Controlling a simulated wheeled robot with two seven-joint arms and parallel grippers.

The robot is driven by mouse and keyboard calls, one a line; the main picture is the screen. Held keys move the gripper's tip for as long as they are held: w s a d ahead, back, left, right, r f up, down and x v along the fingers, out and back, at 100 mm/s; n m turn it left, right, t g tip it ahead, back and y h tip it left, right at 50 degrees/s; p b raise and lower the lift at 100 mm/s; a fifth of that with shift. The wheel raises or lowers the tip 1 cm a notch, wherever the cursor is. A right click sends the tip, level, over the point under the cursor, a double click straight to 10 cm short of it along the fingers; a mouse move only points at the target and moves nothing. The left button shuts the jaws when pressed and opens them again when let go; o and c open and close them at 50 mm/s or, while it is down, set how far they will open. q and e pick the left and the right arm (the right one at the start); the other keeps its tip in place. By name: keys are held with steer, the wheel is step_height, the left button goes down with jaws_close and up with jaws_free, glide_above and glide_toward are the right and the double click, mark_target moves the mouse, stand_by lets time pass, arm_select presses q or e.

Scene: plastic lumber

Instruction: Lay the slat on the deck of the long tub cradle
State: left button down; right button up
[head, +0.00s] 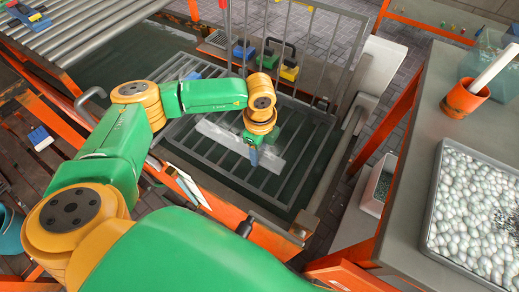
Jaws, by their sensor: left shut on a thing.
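The pale grey slat (222,135) lies slantwise across the barred deck of the long tub cradle (289,186) in the middle of the head view. My left gripper (254,158) points down from above and is shut on the slat, right of its middle. The gripper hides a small part of the slat. I cannot tell whether the slat touches the bars or hangs just above them. Below the bars is a dark tub. My right gripper is not in view.
An upright barred panel (325,45) stands at the cradle's back. Blue, green and yellow items (265,57) are behind it. A roller conveyor (85,38) is at upper left. On the right, a grey table (425,130) holds a pebble tray (431,225) and an orange cup (461,100).

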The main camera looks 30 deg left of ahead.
arm_select(q)
steer(key=shift+f+b, duration=0.4)
steer(key=shift+f, duration=0.2)
steer(key=shift+c, duration=1.2)
jaws_free()
step_height(320, 180, up, 7)
steer(key=shift+r, duration=0.1)
